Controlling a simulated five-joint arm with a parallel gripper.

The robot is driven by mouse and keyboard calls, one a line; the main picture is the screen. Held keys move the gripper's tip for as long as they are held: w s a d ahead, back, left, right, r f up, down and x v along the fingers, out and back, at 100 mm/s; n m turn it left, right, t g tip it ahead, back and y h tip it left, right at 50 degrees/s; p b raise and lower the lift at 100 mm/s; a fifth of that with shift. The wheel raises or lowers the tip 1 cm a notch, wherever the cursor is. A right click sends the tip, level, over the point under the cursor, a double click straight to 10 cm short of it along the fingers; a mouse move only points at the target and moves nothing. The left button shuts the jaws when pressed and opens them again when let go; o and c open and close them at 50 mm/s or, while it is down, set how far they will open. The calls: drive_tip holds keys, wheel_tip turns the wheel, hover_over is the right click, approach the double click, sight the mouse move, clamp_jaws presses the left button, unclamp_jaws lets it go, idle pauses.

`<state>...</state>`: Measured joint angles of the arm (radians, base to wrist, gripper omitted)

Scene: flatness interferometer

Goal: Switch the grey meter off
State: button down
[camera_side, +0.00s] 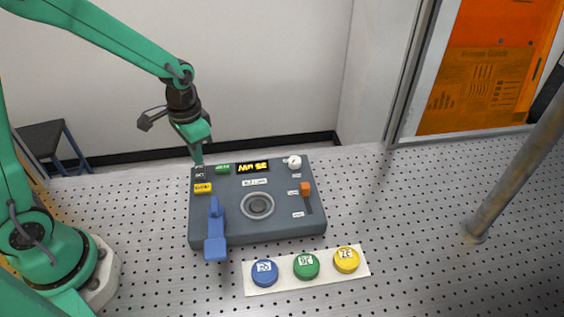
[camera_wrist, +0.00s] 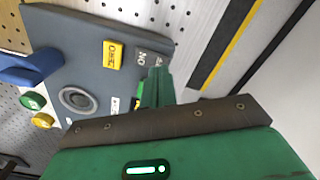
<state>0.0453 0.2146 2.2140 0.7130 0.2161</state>
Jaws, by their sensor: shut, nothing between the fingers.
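The grey meter (camera_side: 285,228) is a dark grey box on the perforated table, with a lit yellow display (camera_side: 252,167). At its far left corner is a small dark key (camera_side: 199,173) with white lettering, which also shows in the wrist view (camera_wrist: 146,56). A yellow key (camera_side: 203,188) sits just in front of it and also shows in the wrist view (camera_wrist: 113,55). My gripper (camera_side: 197,160) is shut and empty, pointing down at the dark key's far edge. In the wrist view its fingertips (camera_wrist: 154,76) overlap that key's edge. I cannot tell whether they touch.
The meter carries a blue lever (camera_side: 215,232), a round grey dial (camera_side: 257,206), an orange slider (camera_side: 305,188), a white knob (camera_side: 294,162) and a green label (camera_side: 223,169). A white strip (camera_side: 285,284) with blue, green and yellow buttons lies in front. A metal post (camera_side: 510,165) stands right.

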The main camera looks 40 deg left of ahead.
sight(199, 166)
drive_tip(key=shift+f, duration=0.95)
idle(1.1)
drive_tip(key=shift+r, duration=3.5)
drive_tip(key=s+a+r+n+t, duration=0.1)
drive_tip(key=s+r+n+t, duration=0.2)
drive_tip(key=s+r, duration=0.9)
drive_tip(key=shift+a+t, duration=0.3)
drive_tip(key=shift+t, duration=1)
